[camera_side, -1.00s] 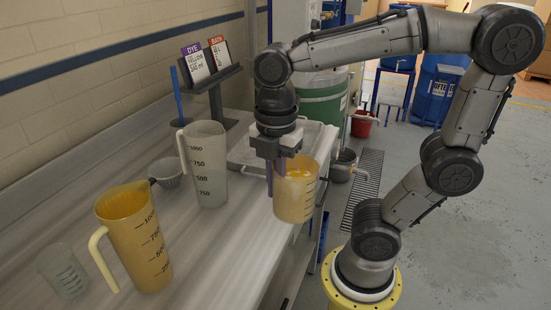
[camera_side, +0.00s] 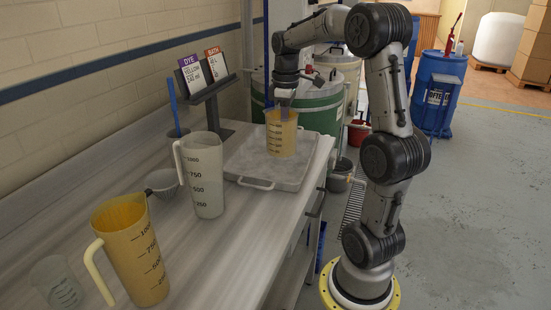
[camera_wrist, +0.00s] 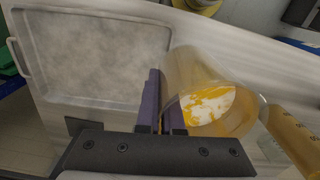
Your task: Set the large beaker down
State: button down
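The large beaker (camera_side: 281,138) is clear with dark graduation marks and yellow-orange liquid or residue inside. My gripper (camera_side: 284,106) is at its rim in the side view, with the beaker hanging upright below it. In the wrist view, the purple fingers of my gripper (camera_wrist: 163,105) are closed at the wall of the beaker (camera_wrist: 195,68), whose inside shows yellow streaks over white. In the side view the beaker appears over the grey tray (camera_side: 249,183); in the wrist view it appears beside the tray (camera_wrist: 85,101). I cannot tell whether its base touches anything.
A yellow-stained jug (camera_side: 135,255), a clear jug (camera_side: 203,178), a small beaker (camera_side: 56,282) and a small bowl (camera_side: 162,183) stand on the bench. A card stand (camera_side: 208,95) is behind the tray. A green drum (camera_side: 310,108) stands beyond the bench.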

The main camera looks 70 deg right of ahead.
jog(key=s+d, duration=0.1)
jog(key=d, duration=0.1)
send_over(274, 161)
jog(key=shift+m, duration=0.4)
jog(key=f, duration=0.9)
jog(key=shift+s+a+f, duration=0.15)
jog(key=shift+s+a, duration=0.05)
jog(key=shift+a, duration=0.1)
jog(key=shift+w+d+f, duration=0.15)
jog(key=shift+d+f, duration=0.05)
jog(key=shift+f, duration=0.1)
jog(key=shift+w+d+f, duration=0.1)
jog(key=shift+f, duration=0.8)
jog(key=shift+w+d+f, duration=0.1)
jog(key=shift+f, duration=0.8)
jog(key=shift+f, duration=0.15)
jog(key=c, duration=1.1)
grip_release()
jog(key=shift+f, duration=0.1)
